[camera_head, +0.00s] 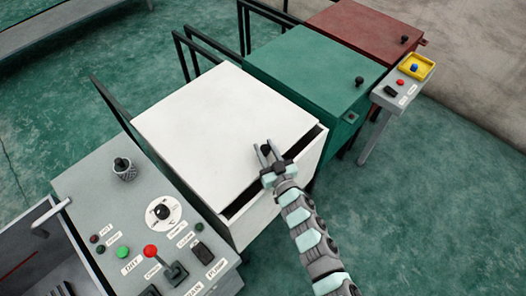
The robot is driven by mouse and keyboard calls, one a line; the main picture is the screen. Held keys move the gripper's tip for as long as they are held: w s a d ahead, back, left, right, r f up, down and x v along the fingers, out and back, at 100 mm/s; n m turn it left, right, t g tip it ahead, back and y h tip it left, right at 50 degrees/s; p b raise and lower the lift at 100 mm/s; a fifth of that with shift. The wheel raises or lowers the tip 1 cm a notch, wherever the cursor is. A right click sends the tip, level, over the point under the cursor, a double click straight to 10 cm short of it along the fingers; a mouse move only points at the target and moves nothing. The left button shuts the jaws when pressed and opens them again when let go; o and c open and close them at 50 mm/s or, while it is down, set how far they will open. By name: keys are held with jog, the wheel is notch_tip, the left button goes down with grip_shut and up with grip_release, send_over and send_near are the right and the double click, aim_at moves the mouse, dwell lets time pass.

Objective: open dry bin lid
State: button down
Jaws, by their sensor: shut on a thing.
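A white bin (272,215) stands in the middle, with a flat white lid (215,115) on top. A dark gap shows between the lid's front edge and the bin's rim, so the lid looks slightly raised. My gripper (265,150) reaches in from the lower right. Its two fingers are shut around the black knob (266,148) at the lid's front edge, which they partly hide. No label on the bin is readable, so I cannot tell by name that it is the dry bin.
A green bin (305,60) and a red bin (365,28) stand behind, both lids closed. A grey control panel (90,190) with buttons and levers is close at left. A small button stand (397,95) is at right. Open green floor (440,190) lies right.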

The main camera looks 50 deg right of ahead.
jog(key=shift+r, duration=0.1)
jog(key=c, duration=1.1)
grip_release()
jog(key=shift+o, duration=0.2)
jog(key=p+v, duration=0.2)
jog(key=v, duration=0.9)
